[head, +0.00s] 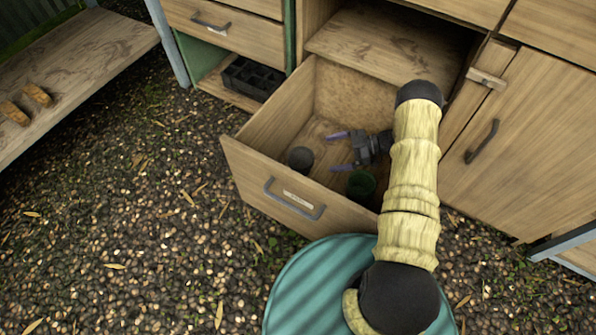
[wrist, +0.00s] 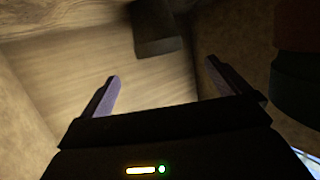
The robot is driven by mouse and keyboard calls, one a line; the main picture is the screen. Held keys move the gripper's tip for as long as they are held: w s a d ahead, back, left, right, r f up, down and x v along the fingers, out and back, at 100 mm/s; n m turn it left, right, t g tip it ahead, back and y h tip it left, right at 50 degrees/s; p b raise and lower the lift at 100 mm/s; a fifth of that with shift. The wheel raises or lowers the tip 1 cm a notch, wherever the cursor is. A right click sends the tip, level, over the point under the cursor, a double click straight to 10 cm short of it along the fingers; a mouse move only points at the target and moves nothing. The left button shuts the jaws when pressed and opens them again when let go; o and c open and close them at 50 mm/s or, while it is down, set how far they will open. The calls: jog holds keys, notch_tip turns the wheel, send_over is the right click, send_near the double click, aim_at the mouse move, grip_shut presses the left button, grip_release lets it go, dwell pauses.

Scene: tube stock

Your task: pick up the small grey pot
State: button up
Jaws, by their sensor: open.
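The small grey pot (head: 300,159) stands inside the open drawer, near its left front corner in the head view. In the wrist view a dark, shadowed pot shape (wrist: 157,30), apparently the same pot, is at the top, beyond the fingertips. My gripper (head: 338,151) is inside the drawer to the right of the pot, its two purple fingers pointing left toward it. The fingers are apart and empty, with a gap between their tips and the pot. The fingers also show in the wrist view (wrist: 162,72).
A dark green pot (head: 361,188) stands close to the lower finger; a dark shape at the wrist view's right edge (wrist: 297,90) is probably it. The drawer's front (head: 290,196) and side walls surround my gripper. A black tray (head: 252,78) sits on a lower shelf left of the drawer.

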jog(key=shift+r, duration=0.1)
jog(key=b, duration=0.4)
send_over(307, 158)
jog(key=s+d, duration=0.3)
jog(key=shift+w+d+f, duration=0.1)
jog(key=shift+d+f, duration=0.1)
jog(key=shift+f, duration=0.9)
jog(key=shift+a+r, duration=0.1)
jog(key=shift+a, duration=0.25)
jog(key=b+x, duration=0.3)
jog(key=shift+w+a+f, duration=0.1)
jog(key=shift+w+f, duration=0.05)
jog(key=shift+f, duration=0.15)
jog(key=shift+b+x, duration=0.65)
jog(key=shift+x, duration=0.3)
jog(key=shift+r, duration=0.2)
